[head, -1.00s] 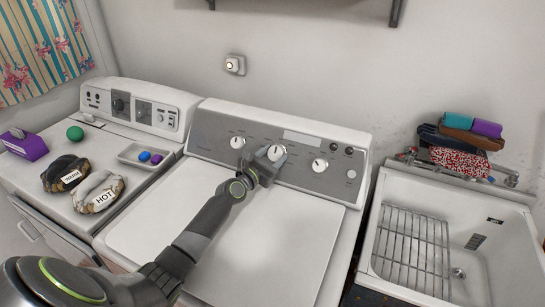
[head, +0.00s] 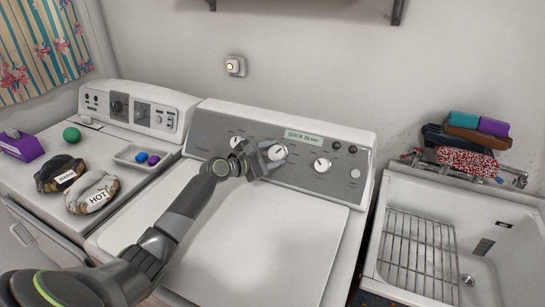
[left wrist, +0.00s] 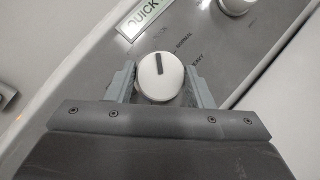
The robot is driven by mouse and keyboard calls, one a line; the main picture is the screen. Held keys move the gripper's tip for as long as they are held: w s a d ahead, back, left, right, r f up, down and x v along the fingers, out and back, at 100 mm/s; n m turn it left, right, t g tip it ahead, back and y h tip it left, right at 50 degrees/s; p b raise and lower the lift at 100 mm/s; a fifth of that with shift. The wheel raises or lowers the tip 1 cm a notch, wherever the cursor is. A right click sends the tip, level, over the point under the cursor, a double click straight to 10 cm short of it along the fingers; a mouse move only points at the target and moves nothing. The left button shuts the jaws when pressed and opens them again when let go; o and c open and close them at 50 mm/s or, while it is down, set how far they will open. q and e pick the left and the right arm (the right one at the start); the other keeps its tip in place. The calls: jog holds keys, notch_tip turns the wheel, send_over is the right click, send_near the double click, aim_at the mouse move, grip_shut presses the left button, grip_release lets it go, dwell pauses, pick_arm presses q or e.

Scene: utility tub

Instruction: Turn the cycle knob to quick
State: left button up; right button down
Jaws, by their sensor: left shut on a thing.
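The washer (head: 215,219) in the middle has a grey panel with several white knobs. The middle one, taken as the cycle knob (head: 278,152), is between the fingers of my left gripper (head: 269,157). The left wrist view shows the knob (left wrist: 159,77) from above, with its dark pointer line toward the top and a finger against each side. Small labels on the panel are partly readable there. The display (head: 304,137) is lit green and reads "QUICK 28 min". My right gripper is not in view.
Another white knob (head: 322,165) is right of the gripped one. The dryer (head: 120,142) at left carries a green ball (head: 72,134), a tray (head: 126,153) and bags labelled WARM and HOT. A sink (head: 513,235) with a rack is at right. The washer lid is clear.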

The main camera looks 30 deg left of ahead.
pick_arm(q)
jog(key=shift+m, duration=0.3)
jog(key=o, duration=1)
jog(key=b+v, duration=0.1)
jog(key=v, duration=1.6)
jog(key=shift+a+r+b, duration=0.2)
jog(key=shift+b, duration=0.1)
